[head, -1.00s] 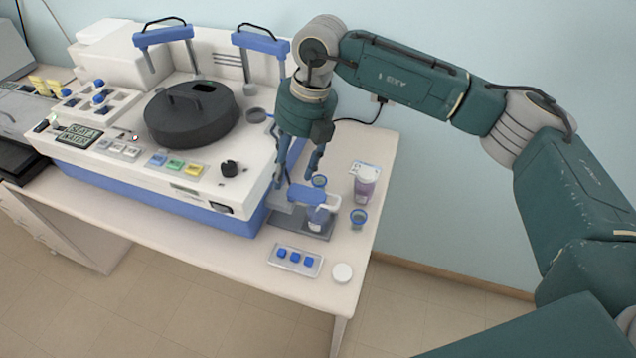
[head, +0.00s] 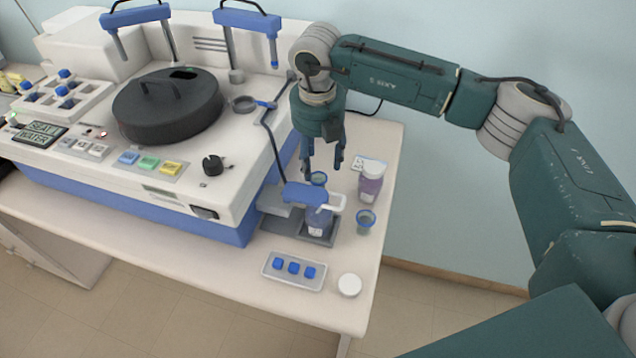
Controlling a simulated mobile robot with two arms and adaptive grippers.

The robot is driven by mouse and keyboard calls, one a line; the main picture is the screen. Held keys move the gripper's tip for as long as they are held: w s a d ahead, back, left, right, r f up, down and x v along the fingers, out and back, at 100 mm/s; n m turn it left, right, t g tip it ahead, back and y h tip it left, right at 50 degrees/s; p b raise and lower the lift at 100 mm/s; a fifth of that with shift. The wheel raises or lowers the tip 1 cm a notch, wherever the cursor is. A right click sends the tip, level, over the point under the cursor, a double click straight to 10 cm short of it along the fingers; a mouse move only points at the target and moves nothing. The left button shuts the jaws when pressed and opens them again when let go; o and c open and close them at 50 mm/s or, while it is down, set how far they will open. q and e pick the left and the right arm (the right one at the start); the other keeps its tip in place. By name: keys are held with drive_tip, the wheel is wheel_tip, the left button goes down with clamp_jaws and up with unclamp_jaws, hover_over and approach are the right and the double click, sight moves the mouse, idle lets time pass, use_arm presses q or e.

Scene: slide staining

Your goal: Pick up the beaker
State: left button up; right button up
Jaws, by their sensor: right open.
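Two small blue-rimmed cups that look like beakers stand on the table. The far beaker (head: 318,179) is behind the small stand, and the near beaker (head: 365,222) stands to the right of it. My right gripper (head: 322,168) is open and points down, with its fingertips on either side of the far beaker in the picture. I cannot tell whether they touch it. The stand's blue head partly hides that beaker's lower part. My left gripper is not in view.
A labelled jar (head: 319,222) sits on the small stand (head: 272,226). A purple bottle (head: 371,184) stands close to the right of my gripper. A tray of blue blocks (head: 294,284) and a white lid (head: 349,285) lie in front. The large staining machine (head: 222,187) fills the left.

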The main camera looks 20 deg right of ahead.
sight(319, 178)
drive_tip(key=shift+w+f, duration=0.15)
drive_tip(key=shift+f, duration=0.6)
drive_tip(key=shift+f+p, duration=0.4)
drive_tip(key=shift+p, duration=0.1)
wheel_tip(319, 178, down, 4)
drive_tip(key=shift+r+p, duration=0.2)
drive_tip(key=shift+p, duration=0.75)
drive_tip(key=shift+f, duration=0.5)
drive_tip(key=shift+w, duration=0.1)
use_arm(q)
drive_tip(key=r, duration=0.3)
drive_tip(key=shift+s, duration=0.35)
use_arm(e)
drive_tip(key=c, duration=1.1)
